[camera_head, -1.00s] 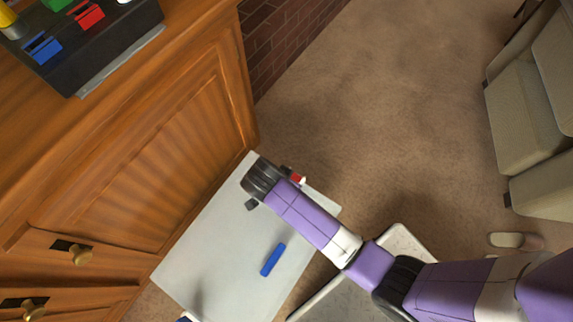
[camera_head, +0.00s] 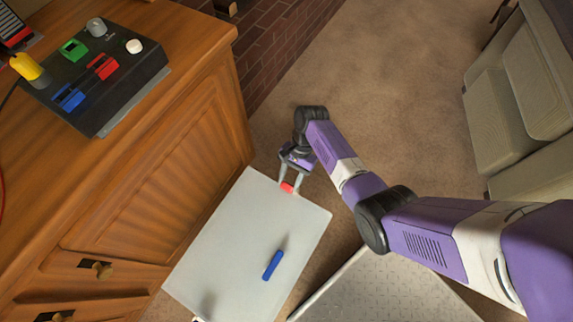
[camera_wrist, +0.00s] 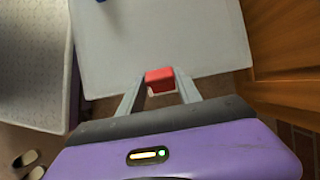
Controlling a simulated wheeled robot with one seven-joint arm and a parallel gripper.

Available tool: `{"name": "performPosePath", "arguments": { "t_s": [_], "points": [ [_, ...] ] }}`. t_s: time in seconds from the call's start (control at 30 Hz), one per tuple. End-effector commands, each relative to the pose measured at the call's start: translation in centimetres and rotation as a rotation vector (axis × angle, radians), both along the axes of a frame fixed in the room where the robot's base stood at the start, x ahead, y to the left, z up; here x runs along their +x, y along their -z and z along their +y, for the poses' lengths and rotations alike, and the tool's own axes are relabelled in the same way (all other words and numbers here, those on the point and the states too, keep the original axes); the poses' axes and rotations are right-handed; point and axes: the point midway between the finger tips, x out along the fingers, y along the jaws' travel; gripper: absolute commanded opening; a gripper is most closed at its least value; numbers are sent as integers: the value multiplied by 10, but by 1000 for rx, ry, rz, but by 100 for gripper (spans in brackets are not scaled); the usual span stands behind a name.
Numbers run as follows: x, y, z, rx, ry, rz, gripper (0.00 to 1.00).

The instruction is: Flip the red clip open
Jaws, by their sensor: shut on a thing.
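A red clip (camera_head: 103,66) sits on the black box (camera_head: 100,104) on top of the wooden cabinet in the head view. My gripper (camera_head: 289,183) is far from that clip, at the back edge of the white board. It is shut on a small red piece, which shows between its fingers in the head view (camera_head: 287,187) and in the wrist view (camera_wrist: 159,80). The piece has a pale underside. I cannot tell whether the piece stands on the board or is held above it.
Blue (camera_head: 69,98) and green (camera_head: 74,50) clips sit on the black box, beside a yellow plug (camera_head: 28,68) and two knobs. A blue stick (camera_head: 272,265) lies on the white board (camera_head: 228,243). A sofa (camera_head: 515,95) stands right; carpet between is clear.

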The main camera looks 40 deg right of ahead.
Motion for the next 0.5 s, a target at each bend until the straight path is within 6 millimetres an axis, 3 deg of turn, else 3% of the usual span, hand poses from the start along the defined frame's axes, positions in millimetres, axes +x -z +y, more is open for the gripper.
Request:
{"name": "performPosePath", "arguments": {
  "t_s": [0.5],
  "points": [
    [11,15,-30,400,5,129,0]
  ]
}}
